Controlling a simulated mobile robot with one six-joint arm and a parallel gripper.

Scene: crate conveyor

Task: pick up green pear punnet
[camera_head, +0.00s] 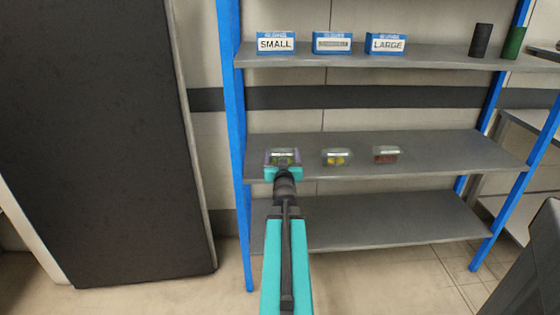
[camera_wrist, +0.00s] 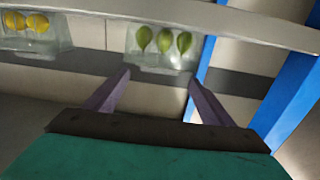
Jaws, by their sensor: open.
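The green pear punnet (camera_head: 284,152), a small clear tub with green fruit, sits on the middle shelf (camera_head: 430,158) near its left end. In the wrist view the punnet (camera_wrist: 165,42) shows upside down with several green pears inside. My gripper (camera_head: 283,161) is in front of it in the head view and hides its lower part. In the wrist view my gripper (camera_wrist: 158,78) is open, with one purple finger toward each side of the punnet. Nothing is held between the fingers, and I cannot tell whether they touch the punnet.
A punnet with yellow fruit (camera_head: 337,157) and a punnet with red fruit (camera_head: 386,154) stand to the right on the same shelf. The top shelf (camera_head: 430,57) holds blue-and-white boxes (camera_head: 332,43) and two cylinders. A blue upright (camera_head: 233,120) is close on the left.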

